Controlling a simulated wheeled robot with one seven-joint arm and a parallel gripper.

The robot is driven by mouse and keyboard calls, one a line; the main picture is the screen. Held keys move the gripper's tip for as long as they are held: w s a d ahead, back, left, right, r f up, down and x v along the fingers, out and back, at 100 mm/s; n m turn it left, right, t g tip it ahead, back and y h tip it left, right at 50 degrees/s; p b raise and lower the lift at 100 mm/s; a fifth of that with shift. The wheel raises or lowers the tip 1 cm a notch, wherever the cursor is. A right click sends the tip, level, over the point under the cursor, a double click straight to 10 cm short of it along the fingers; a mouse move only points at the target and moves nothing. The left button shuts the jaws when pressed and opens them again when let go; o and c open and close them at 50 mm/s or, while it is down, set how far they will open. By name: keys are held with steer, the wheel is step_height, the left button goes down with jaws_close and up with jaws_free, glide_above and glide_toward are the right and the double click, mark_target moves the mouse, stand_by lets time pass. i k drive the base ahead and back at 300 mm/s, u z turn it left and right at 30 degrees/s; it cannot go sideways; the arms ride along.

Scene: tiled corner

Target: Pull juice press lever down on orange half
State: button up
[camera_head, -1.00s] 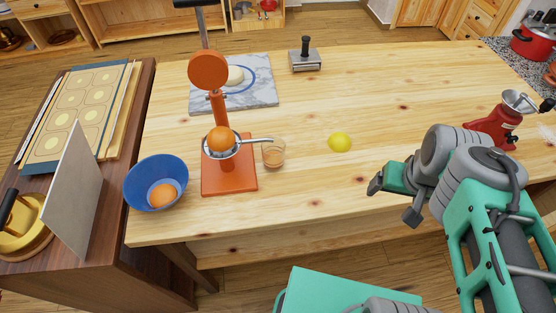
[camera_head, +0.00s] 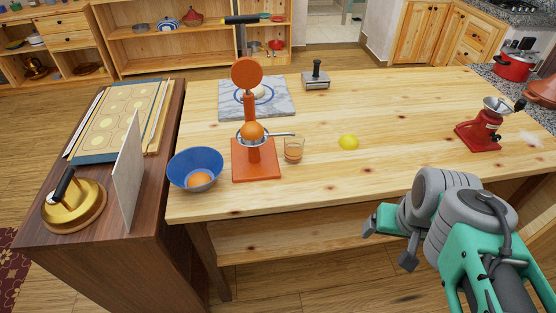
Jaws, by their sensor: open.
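The orange juice press (camera_head: 257,159) stands upright on the left part of the wooden table. Its lever (camera_head: 241,32) is raised, with a dark handle at the top, and the round press head (camera_head: 247,72) is up. An orange half (camera_head: 252,131) sits in the metal cup under the head, apart from it. A small glass (camera_head: 293,150) with some orange liquid stands right of the press, near the spout. My gripper (camera_head: 384,238) is open and empty, in front of the table's front edge, well to the right of and below the press.
A blue bowl (camera_head: 178,164) with an orange piece stands left of the press. A lemon (camera_head: 348,142) lies right of the glass. A marble board (camera_head: 228,104), a dark-handled metal tool (camera_head: 316,80) and a red grinder (camera_head: 480,133) stand farther off. The table's right middle is clear.

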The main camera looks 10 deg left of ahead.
mark_target(246, 72)
steer(key=u, duration=0.75)
steer(key=i, duration=1)
steer(key=z, duration=0.05)
steer(key=k, duration=0.5)
steer(key=u, duration=2.8)
steer(key=k, duration=1.3)
steer(key=z, duration=1.55)
steer(key=i, duration=0.5)
